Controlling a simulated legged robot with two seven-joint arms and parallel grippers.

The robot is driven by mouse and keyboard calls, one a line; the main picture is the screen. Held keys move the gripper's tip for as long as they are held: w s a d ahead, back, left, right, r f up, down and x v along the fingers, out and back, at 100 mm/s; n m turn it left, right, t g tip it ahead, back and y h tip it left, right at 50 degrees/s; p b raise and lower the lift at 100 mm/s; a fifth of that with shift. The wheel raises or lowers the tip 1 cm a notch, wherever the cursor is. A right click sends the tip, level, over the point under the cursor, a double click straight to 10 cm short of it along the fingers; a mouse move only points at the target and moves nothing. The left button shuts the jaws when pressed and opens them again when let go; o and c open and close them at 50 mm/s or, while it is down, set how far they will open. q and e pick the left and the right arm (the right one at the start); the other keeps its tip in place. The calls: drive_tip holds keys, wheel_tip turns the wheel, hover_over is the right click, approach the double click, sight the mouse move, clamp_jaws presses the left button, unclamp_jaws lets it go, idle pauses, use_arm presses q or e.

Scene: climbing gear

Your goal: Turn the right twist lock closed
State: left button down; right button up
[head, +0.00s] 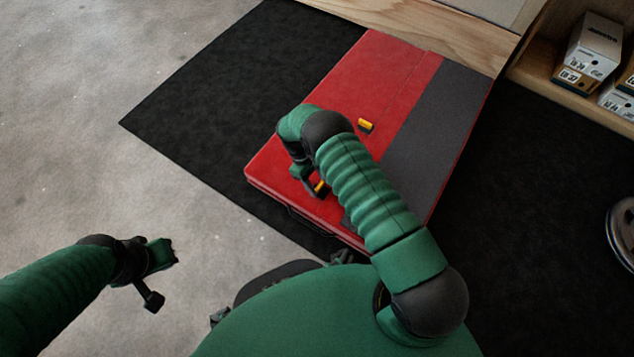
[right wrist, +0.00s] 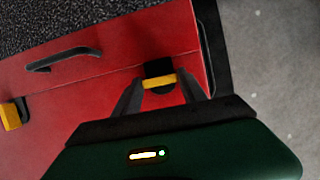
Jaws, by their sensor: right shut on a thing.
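A flat red case (head: 355,75) with a dark grey panel lies on a black mat. A yellow twist lock (head: 320,187) sits near its front left corner, and a second yellow lock (head: 366,125) sits farther back. My right gripper (head: 312,190) is at the near lock. In the right wrist view my gripper (right wrist: 160,86) has a finger at each end of the yellow bar (right wrist: 158,81), shut on it. The other lock (right wrist: 11,115) shows at the left edge there, apart from my gripper.
The case's black handle (right wrist: 62,60) shows in the right wrist view. A wooden shelf (head: 560,88) with small boxes (head: 592,48) stands at the back right. A round metal-rimmed object (head: 622,235) lies at the right edge. The grey floor (head: 90,120) on the left is clear.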

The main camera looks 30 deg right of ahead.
drive_tip(key=shift+s, duration=0.25)
drive_tip(key=o, duration=1.4)
drive_tip(key=shift+c, duration=0.2)
drive_tip(key=shift+w, duration=0.1)
drive_tip(key=p+v, duration=0.7)
drive_tip(key=v, duration=1)
drive_tip(key=shift+w, duration=0.1)
